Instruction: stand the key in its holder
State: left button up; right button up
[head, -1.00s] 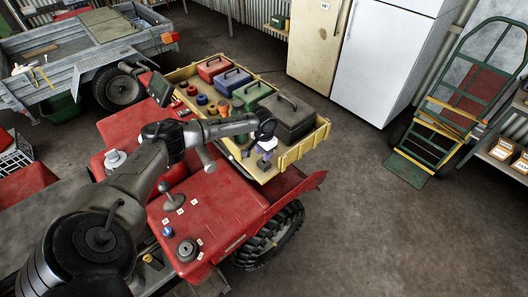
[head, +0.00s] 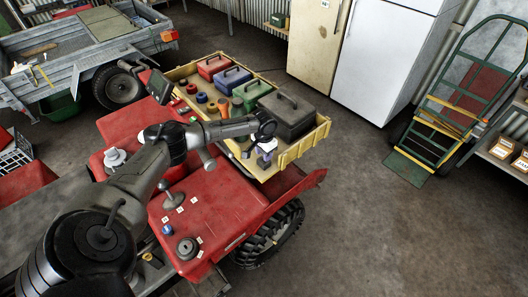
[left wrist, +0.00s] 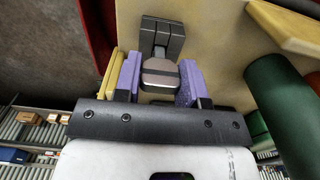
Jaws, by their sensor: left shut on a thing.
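My left gripper (head: 265,152) points down over the near right corner of the yellow tray bed on the red quad. In the left wrist view its purple finger pads (left wrist: 190,83) stand on both sides of a grey-brown rounded block, which looks like the head of the key (left wrist: 160,72). The gripper is shut on it. Just beyond the key is a dark grey slotted block (left wrist: 162,36), perhaps the holder, close to the key. I cannot tell whether the key touches or enters it. The key's lower part is hidden. My right gripper is out of view.
The yellow tray bed (head: 292,154) holds a black toolbox (head: 287,117), a green box (head: 251,91), a blue box (head: 232,78) and a red box (head: 212,66), with several small round items. A green cylinder (left wrist: 280,105) is close to the right of my gripper.

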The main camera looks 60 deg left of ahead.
pick_arm(q)
jog(key=shift+f, duration=0.65)
jog(key=shift+f+b, duration=0.3)
jog(key=shift+f, duration=0.05)
jog(key=shift+s+f, duration=0.1)
jog(key=shift+f, duration=0.2)
jog(key=o, duration=1)
jog(key=shift+f, duration=0.2)
jog(key=shift+a+r+p, duration=0.1)
jog(key=shift+r+p, duration=0.35)
jog(key=shift+r, duration=0.25)
jog(key=r+p, duration=0.8)
jog(key=shift+w, duration=0.2)
jog(key=shift+a, duration=0.1)
